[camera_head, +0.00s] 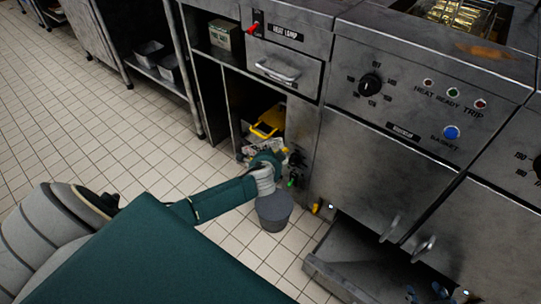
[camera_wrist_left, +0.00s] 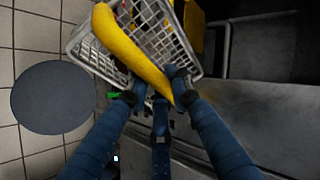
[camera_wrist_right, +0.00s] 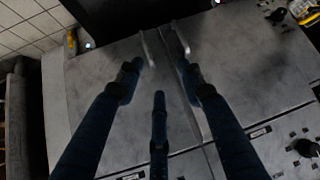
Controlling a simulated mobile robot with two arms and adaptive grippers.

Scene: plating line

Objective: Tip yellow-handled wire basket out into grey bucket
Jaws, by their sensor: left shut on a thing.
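The wire basket (camera_wrist_left: 88,45) is a pale mesh with a thick yellow handle (camera_wrist_left: 130,50), seen in the left wrist view. My left gripper (camera_wrist_left: 152,92) is shut on the handle, near its lower end. In the head view the left gripper (camera_head: 268,160) is at the open cabinet bay and hides part of the basket (camera_head: 250,147). My right gripper (camera_wrist_right: 158,78) is open and empty.
A yellow object (camera_head: 268,122) sits in the open bay behind the basket. Steel cabinets line the right, with door handles (camera_head: 390,228) near my right gripper and a low open drawer (camera_head: 340,265). The tiled floor left of the bucket is clear.

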